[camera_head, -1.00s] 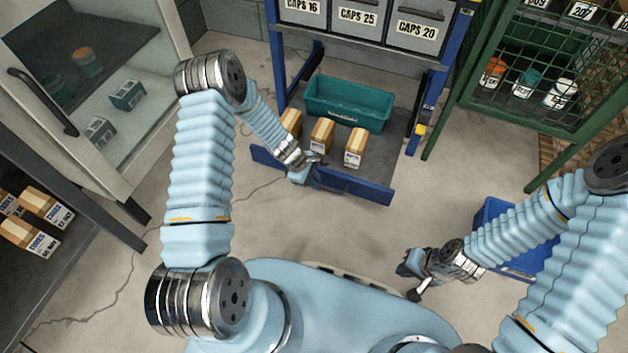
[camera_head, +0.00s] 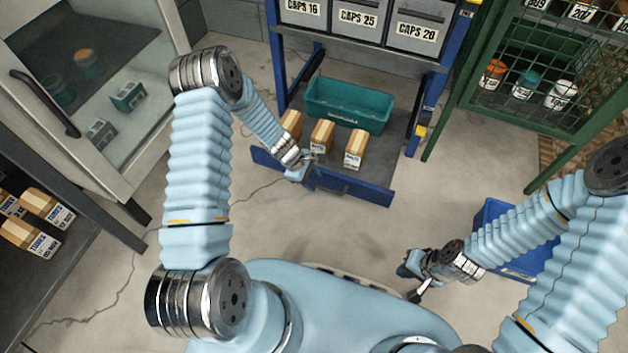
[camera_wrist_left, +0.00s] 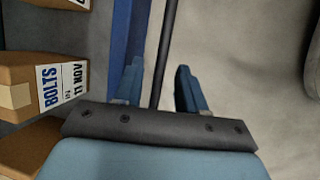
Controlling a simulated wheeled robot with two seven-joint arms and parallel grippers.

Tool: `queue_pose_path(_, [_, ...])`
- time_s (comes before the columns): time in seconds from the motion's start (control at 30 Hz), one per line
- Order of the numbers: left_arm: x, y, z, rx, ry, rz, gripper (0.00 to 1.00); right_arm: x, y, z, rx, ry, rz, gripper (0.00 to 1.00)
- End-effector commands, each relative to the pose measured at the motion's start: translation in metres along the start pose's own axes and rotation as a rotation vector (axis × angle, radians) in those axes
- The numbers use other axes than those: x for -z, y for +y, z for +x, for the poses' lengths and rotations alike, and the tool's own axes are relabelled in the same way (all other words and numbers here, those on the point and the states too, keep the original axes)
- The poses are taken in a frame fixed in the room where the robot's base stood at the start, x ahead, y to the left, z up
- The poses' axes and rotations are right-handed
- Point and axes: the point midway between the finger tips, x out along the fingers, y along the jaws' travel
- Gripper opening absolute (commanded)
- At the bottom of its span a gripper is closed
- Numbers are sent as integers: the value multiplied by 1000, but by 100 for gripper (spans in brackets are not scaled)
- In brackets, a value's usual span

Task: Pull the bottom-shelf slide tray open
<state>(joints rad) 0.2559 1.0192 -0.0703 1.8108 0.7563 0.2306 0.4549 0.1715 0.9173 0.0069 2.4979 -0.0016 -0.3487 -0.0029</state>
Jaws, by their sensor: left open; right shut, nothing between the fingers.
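The bottom-shelf slide tray (camera_head: 378,167) is pulled out from under the blue rack, with its blue front panel (camera_head: 362,190) towards me. My left gripper (camera_head: 312,178) is at that front panel. In the left wrist view, its two blue fingers (camera_wrist_left: 158,82) are open, one on each side of a dark handle bar (camera_wrist_left: 167,40). The blue panel (camera_wrist_left: 130,35) runs beside the bar. I cannot tell whether either finger touches the bar. My right gripper (camera_head: 410,276) is shut and empty, low over the floor, away from the tray.
On the tray are several cartons (camera_head: 322,134), also in the left wrist view (camera_wrist_left: 40,85), and a teal bin (camera_head: 348,104) at the back. A green mesh cabinet (camera_head: 540,90) stands right, a glass-door cabinet (camera_head: 150,130) left. A blue crate (camera_head: 490,215) is near my right arm. Floor before the tray is clear.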

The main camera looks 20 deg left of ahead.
Motion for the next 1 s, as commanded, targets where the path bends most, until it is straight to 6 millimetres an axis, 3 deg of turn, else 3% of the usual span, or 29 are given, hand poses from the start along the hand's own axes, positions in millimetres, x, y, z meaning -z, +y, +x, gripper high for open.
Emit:
queue_pose_path(0.2, [-1,2,-57,-3,3,1,40,1,-4,-13,-2,3,1,0])
queue_pose_path(0.43, [-1,1,-104,-3,2,1,40,1,-6,-21,-5,6,1,0])
queue_pose_path(0.6, [0,0,-119,-1,1,-1,40,2,-6,-23,-5,7,2,0])
queue_pose_path(1.0, [0,0,-121,0,1,-1,40,2,-6,-23,-6,7,2,0])
